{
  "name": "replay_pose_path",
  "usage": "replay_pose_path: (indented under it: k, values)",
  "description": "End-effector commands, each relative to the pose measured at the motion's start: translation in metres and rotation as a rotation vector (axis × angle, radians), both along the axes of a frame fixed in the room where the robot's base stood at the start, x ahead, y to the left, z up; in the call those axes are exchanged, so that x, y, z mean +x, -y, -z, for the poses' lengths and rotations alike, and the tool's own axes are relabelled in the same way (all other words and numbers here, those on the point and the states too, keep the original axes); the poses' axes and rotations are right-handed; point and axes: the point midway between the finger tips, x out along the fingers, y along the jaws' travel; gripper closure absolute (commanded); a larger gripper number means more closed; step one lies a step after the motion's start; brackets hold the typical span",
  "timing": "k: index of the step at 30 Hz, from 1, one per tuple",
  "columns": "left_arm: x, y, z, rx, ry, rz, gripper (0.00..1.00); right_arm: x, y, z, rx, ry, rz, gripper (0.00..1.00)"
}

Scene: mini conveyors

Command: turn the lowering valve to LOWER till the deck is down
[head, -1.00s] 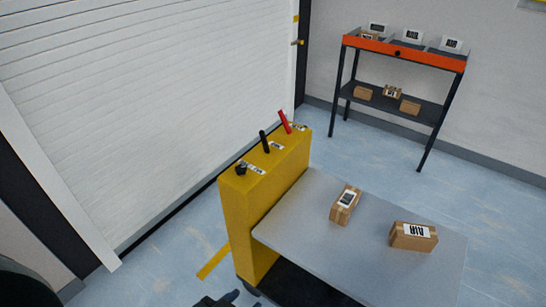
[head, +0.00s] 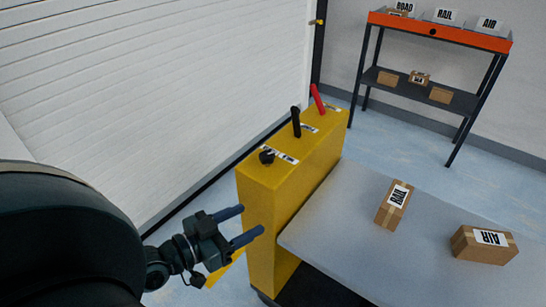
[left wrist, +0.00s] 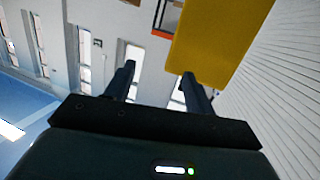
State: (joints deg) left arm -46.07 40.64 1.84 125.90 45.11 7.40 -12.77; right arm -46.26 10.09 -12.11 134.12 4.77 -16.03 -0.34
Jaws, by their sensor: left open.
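The yellow lift column (head: 265,210) stands in the middle of the head view. On its top are a black knob (head: 267,156) at the near end, a black lever (head: 296,122) in the middle and a red lever (head: 318,99) at the far end. White labels lie beside them, too small to read. The grey deck (head: 345,215) extends right from the column, above the floor. My left gripper (head: 236,226) is open and empty, left of the column and below its top. In the left wrist view its fingers (left wrist: 158,82) are apart, with the yellow column (left wrist: 205,45) beyond.
Two cardboard boxes, one labelled ROAD (head: 394,205) and one labelled AIR (head: 484,245), lie on the deck. A shelf with an orange edge (head: 440,33) holds labelled bins and small boxes at the back right. A white shutter (head: 150,80) is behind the column.

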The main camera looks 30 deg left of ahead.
Motion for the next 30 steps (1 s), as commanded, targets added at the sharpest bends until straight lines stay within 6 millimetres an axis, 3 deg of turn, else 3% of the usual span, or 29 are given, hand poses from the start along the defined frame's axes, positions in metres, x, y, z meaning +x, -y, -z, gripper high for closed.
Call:
replay_pose_path:
  k: [3, 9, 17, 30]
  values:
    - [0.023, -0.037, -0.022, 0.009, 0.075, -0.017, 0.46, 0.0, 0.0, 0.002, 0.004, 0.006, 0.0, 1.0]
    - [0.046, -0.066, -0.049, 0.001, 0.143, -0.053, 0.46, -0.001, 0.0, 0.002, 0.006, 0.012, 0.001, 1.0]
    - [0.064, -0.066, -0.053, -0.004, 0.154, -0.064, 0.46, -0.001, 0.001, 0.002, 0.006, 0.016, 0.003, 1.0]
    - [0.117, -0.05, -0.054, -0.007, 0.152, -0.063, 0.46, 0.0, -0.001, 0.0, 0.007, 0.005, 0.0, 1.0]
